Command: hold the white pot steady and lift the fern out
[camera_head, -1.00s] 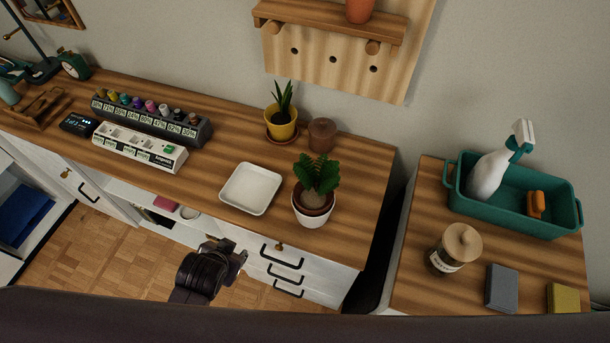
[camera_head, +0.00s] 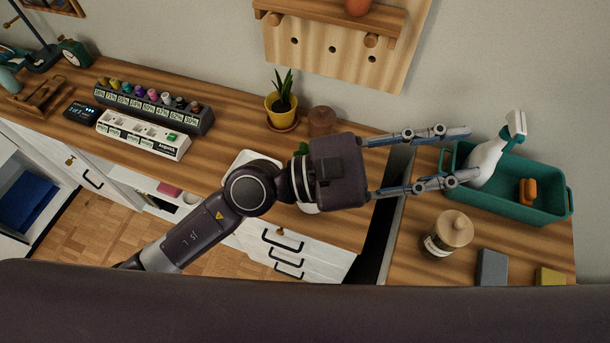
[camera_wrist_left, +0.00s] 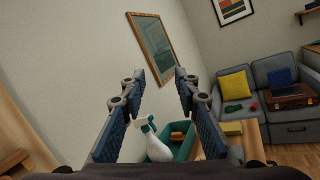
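The white pot (camera_head: 309,208) stands on the wooden desk, and only a sliver of it shows below my left gripper's body. The fern (camera_head: 303,148) is almost wholly hidden behind that body, with a bit of green showing above it. My left gripper (camera_head: 468,155) is open and empty. Its fingers point right, past the desk's right end, and appear in front of the side table and the spray bottle. In the left wrist view its two fingers (camera_wrist_left: 160,82) stand apart with nothing between them. My right gripper is not in view.
A white square dish (camera_head: 242,158) is partly covered by my arm. A yellow pot with a plant (camera_head: 281,112) and a brown lidded pot (camera_head: 321,121) stand behind. The side table holds a teal caddy (camera_head: 530,208) with a spray bottle (camera_head: 484,164), and a jar (camera_head: 448,235).

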